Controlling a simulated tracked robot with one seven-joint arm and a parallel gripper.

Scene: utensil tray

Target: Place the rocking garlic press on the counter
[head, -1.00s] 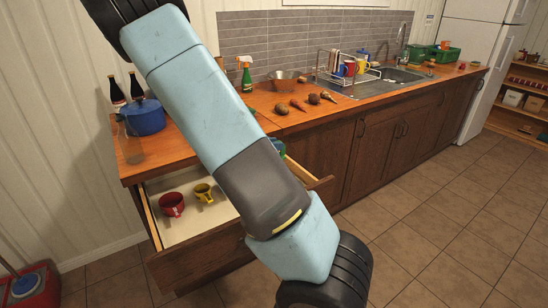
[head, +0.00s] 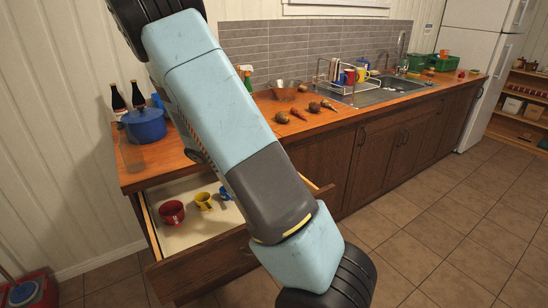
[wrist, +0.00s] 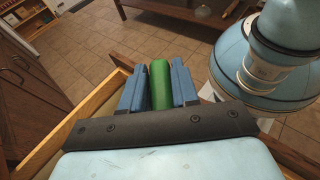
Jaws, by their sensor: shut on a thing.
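In the wrist view my gripper (wrist: 158,72) has its two blue fingers shut on a smooth green rounded bar (wrist: 160,86), which I take to be the rocking garlic press. Only this part of it shows, so its full shape cannot be seen. In the head view my arm hides the gripper and what it holds. The wooden counter (head: 172,162) runs along the wall, with bare wood at its left end. Below it the open drawer (head: 210,264) stands out; the wrist view shows its wooden edge (wrist: 98,98) near the gripper.
The drawer holds a red mug (head: 171,213), a yellow mug (head: 203,200) and a blue thing (head: 225,193). A blue pot (head: 145,124) and dark bottles (head: 118,100) stand at the counter's left.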

